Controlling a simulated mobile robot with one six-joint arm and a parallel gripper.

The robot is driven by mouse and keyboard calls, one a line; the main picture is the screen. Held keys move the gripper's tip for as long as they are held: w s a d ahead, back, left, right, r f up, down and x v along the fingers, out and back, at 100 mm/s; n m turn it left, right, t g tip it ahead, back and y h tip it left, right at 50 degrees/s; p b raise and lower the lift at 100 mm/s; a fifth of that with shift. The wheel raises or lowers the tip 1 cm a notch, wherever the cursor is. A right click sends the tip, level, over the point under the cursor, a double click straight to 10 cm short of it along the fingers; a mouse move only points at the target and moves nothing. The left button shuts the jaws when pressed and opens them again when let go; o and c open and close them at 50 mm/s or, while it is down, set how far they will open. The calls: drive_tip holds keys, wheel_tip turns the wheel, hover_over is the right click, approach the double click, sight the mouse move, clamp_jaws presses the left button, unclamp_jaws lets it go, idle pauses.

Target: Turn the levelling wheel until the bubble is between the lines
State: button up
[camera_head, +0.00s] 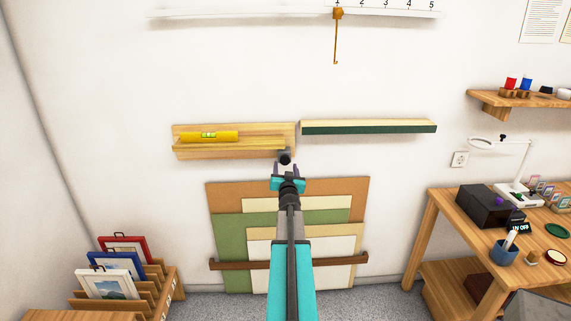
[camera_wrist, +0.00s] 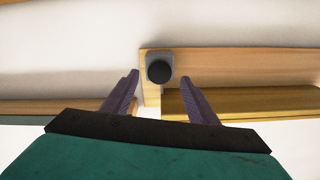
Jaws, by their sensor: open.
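A yellow spirit level (camera_head: 225,136) lies on a pale wooden ledge (camera_head: 240,152) on the wall. Its green vial (camera_head: 208,134) shows, but the bubble's place between the lines is too small to tell. The dark round levelling wheel (camera_head: 285,158) is at the ledge's lower right end; it also shows in the wrist view (camera_wrist: 160,71) on a grey mount. My gripper (camera_head: 286,169) is open, close to the wheel. In the wrist view its two fingers (camera_wrist: 160,80) stand on either side of the wheel with gaps; I cannot tell whether the tips reach around it.
A green-fronted shelf (camera_head: 370,128) is on the wall to the right. Below my gripper, several boards (camera_head: 230,235) lean behind a brown rail (camera_head: 235,264). A rack of framed prints (camera_head: 108,285) stands at lower left, a workbench (camera_head: 450,215) at right. An orange hook (camera_head: 336,40) hangs above.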

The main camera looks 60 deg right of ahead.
sight(284, 161)
drive_tip(key=shift+p+x, duration=0.3)
drive_tip(key=shift+x, duration=1.7)
drive_tip(key=c, duration=1.1)
drive_tip(key=shift+o, duration=0.2)
drive_tip(key=shift+r, duration=0.1)
drive_tip(key=shift+m+p, duration=0.6)
drive_tip(key=shift+p, duration=0.25)
drive_tip(key=shift+m+p, duration=0.4)
drive_tip(key=shift+m, duration=0.3)
